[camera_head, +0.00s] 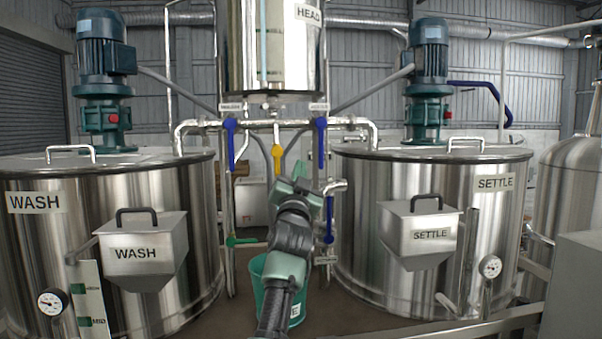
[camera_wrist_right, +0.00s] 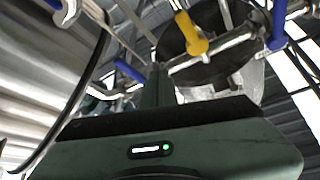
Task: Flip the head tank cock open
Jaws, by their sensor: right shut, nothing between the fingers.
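The head tank (camera_head: 275,50), a steel cylinder marked HEAD, hangs at the top centre. Below it a cock with a yellow handle (camera_head: 277,158) points down from the cross pipe. The yellow handle also shows at the top of the right wrist view (camera_wrist_right: 190,33), with the tank's dark underside behind it. My right gripper (camera_head: 300,170) is shut and empty, just right of and slightly below the yellow handle in the head view. In the wrist view the fingers (camera_wrist_right: 157,85) point up, left of and below the handle, with a visible gap. My left gripper is not in view.
Blue valve levers hang left (camera_head: 230,140) and right (camera_head: 320,140) of the yellow handle. Another blue lever (camera_head: 329,222) and a green one (camera_head: 243,241) sit lower. The wash tank (camera_head: 190,230) and settle tank (camera_head: 365,230) flank the arm. A green bucket (camera_head: 258,270) stands below.

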